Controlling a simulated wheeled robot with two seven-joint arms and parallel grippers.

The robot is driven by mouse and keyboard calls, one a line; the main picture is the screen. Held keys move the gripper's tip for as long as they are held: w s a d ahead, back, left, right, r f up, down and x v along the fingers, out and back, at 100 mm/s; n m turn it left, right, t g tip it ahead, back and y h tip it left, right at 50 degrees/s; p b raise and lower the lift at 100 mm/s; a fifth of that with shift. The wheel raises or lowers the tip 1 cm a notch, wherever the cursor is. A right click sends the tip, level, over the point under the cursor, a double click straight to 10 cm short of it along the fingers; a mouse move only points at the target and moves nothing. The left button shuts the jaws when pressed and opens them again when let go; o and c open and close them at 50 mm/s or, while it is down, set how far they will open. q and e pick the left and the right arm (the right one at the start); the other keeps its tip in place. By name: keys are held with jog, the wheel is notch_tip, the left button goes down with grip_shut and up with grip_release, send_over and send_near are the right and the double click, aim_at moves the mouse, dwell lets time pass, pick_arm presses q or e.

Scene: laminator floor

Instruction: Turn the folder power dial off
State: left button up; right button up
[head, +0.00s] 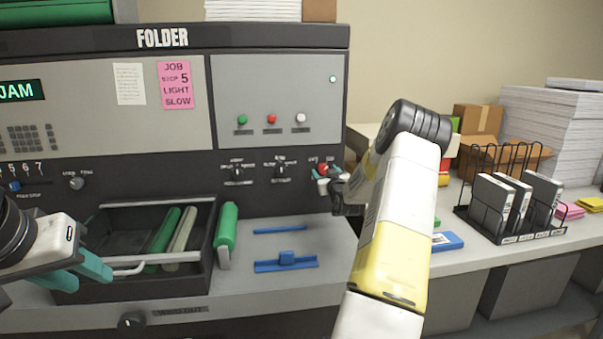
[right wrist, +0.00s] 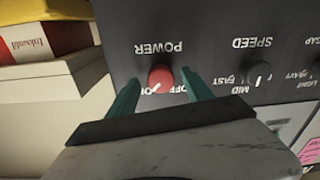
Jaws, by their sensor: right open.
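The red power dial (right wrist: 161,78) is on the folder's dark front panel, under the upside-down POWER label in the right wrist view. Its pale mark points to the lower left, toward a label partly hidden beside OFF. In the head view the dial (head: 322,169) shows at the panel's right end. My right gripper (right wrist: 160,84) is open, with its teal fingers on either side of the dial; I cannot tell whether they touch it. It also shows in the head view (head: 326,181).
Speed (right wrist: 259,74) and gap dials sit beside the power dial. An open drawer (head: 208,240) with green and grey rollers stands out at the left. Blue parts (head: 286,262) lie on the grey ledge. A wire rack (head: 513,236) and paper stacks fill the right table.

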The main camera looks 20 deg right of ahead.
jog(key=shift+w, duration=0.3)
grip_shut()
